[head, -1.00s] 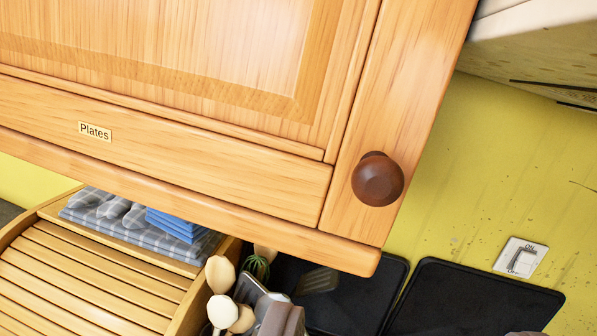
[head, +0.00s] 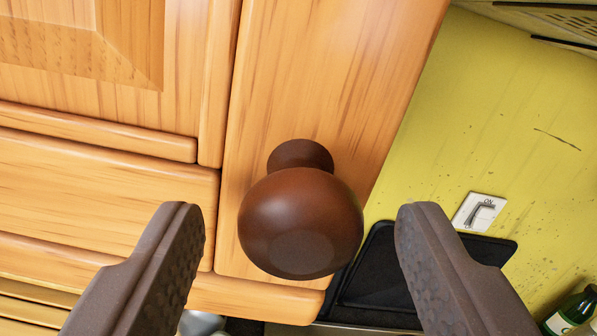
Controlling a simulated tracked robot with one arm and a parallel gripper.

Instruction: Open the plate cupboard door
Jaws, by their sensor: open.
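The wooden plate cupboard door (head: 320,80) fills the left and middle of the head view and looks shut. Its round dark brown knob (head: 300,225) sits near the lower right corner of the door. My gripper (head: 300,228) is open, with one finger on each side of the knob in the picture. Gaps show between both fingers and the knob. I cannot tell whether the fingertips are level with the knob in depth. The "Plates" label is out of view.
A yellow wall with a white switch (head: 479,212) is to the right of the door. Black trays (head: 385,275) stand below against the wall. A green bottle (head: 572,312) is at the lower right. Part of a pale hood (head: 550,20) shows at the top right.

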